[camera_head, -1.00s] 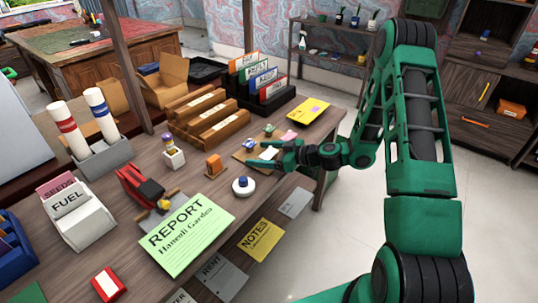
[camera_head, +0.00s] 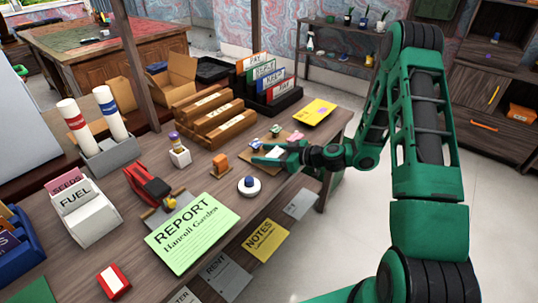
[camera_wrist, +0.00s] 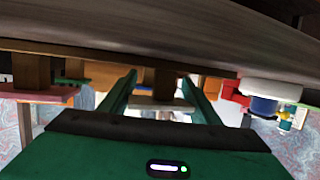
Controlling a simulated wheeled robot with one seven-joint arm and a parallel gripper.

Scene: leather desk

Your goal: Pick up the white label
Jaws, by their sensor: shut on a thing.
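The white label (camera_head: 274,153) is a small pale flat piece between the fingers of my gripper (camera_head: 260,152) at the right part of the desk. In the wrist view, the white label (camera_wrist: 161,106) shows as a pale plate at a brown wooden block, between the two green fingers (camera_wrist: 160,92). My gripper is shut on it. The tan board (camera_head: 248,162) lies around and under it, partly hidden by my fingers. I cannot tell whether the label is clear of the board.
Small pink (camera_head: 295,137) and green (camera_head: 276,130) pieces sit close beside my gripper. A yellow envelope (camera_head: 314,111) lies behind. Open floor lies right of the desk.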

